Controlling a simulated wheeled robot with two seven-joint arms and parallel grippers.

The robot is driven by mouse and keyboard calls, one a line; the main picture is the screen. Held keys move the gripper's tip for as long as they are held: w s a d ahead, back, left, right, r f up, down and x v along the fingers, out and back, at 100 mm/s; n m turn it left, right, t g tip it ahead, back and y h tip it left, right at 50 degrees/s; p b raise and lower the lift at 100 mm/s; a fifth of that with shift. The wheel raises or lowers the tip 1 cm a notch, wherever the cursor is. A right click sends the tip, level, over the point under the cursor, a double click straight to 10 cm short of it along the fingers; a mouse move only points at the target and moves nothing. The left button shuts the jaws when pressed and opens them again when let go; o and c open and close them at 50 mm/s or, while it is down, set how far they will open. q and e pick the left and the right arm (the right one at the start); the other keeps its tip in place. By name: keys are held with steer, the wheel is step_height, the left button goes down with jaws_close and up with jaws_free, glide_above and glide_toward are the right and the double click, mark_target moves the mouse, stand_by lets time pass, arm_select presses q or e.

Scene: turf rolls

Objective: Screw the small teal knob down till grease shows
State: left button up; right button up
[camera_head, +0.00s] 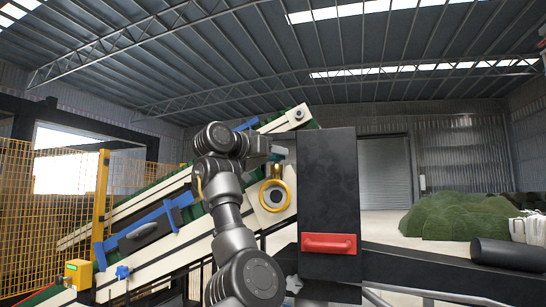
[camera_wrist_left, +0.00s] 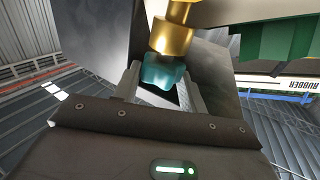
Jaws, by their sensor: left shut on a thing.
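The small teal knob (camera_wrist_left: 163,72) shows in the left wrist view, at the end of a brass fitting (camera_wrist_left: 171,36). My left gripper (camera_wrist_left: 163,88) has a finger on each side of the knob and is shut on it. In the head view my left gripper (camera_head: 279,150) is at the upper left edge of the dark upright housing, beside the conveyor. The knob cannot be made out in the head view. My right gripper is in neither view.
The dark housing (camera_head: 327,190) with a red handle (camera_head: 329,243) stands close to the right of my left arm. The inclined conveyor (camera_head: 140,258) runs behind the arm. A yellow mesh fence (camera_head: 28,215) is at left, a turf heap (camera_head: 460,217) at right.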

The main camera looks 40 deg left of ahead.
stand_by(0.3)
arm_select(q)
steer(key=o, duration=1)
steer(key=shift+s, duration=0.1)
steer(key=shift+s+a+f+b, duration=0.1)
steer(key=shift+s+b, duration=0.2)
steer(key=shift+b, duration=0.2)
steer(key=s+b, duration=0.2)
steer(key=s, duration=0.1)
steer(key=s+a+b, duration=0.1)
steer(key=s+b, duration=0.1)
steer(key=s, duration=0.1)
steer(key=s+b, duration=0.2)
steer(key=s, duration=0.2)
steer(key=shift+a+b, duration=0.3)
steer(key=shift+b, duration=0.1)
